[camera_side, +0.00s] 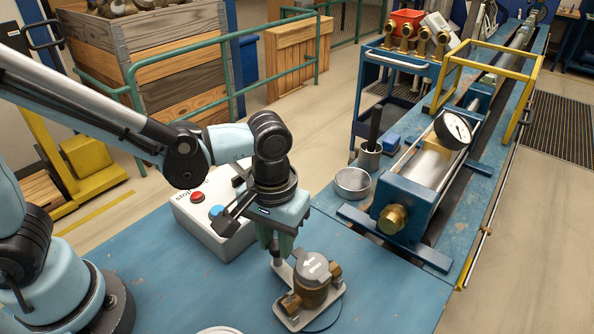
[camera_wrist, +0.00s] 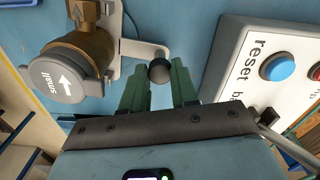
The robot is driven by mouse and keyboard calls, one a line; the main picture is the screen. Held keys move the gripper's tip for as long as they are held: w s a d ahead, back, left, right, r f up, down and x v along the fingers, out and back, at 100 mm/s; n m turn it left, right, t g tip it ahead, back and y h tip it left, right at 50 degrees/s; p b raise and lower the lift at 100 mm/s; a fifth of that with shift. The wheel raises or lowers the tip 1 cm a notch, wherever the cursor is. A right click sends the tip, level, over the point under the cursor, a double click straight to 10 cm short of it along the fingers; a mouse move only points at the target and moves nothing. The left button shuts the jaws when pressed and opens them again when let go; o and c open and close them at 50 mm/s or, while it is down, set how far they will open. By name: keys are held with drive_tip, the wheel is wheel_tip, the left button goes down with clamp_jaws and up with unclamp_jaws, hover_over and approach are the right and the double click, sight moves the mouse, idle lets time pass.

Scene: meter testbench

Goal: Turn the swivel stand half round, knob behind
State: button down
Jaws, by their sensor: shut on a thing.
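The swivel stand (camera_side: 333,297) is a light metal plate on a dark round base on the blue bench. It carries a brass water meter (camera_side: 312,280) with a grey cap marked with an arrow; the cap (camera_wrist: 62,78) reads "small" in the wrist view. A short arm (camera_wrist: 143,50) runs from the stand to a dark ball knob (camera_wrist: 160,70). My gripper (camera_wrist: 160,85) has its green fingers shut on the knob, one on each side.
A grey button box (camera_side: 225,222) with red and blue buttons stands close behind and left of my gripper. A metal bowl (camera_side: 352,183) and the blue test rig (camera_side: 410,205) with a gauge are to the right. The bench front is mostly clear.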

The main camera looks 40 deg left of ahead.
drive_tip(key=shift+s+n, duration=0.8)
drive_tip(key=shift+n, duration=0.2)
drive_tip(key=c, duration=0.9)
unclamp_jaws()
drive_tip(key=shift+o, duration=0.2)
wheel_tip(320, 180, up, 12)
drive_tip(key=shift+f, duration=6.05)
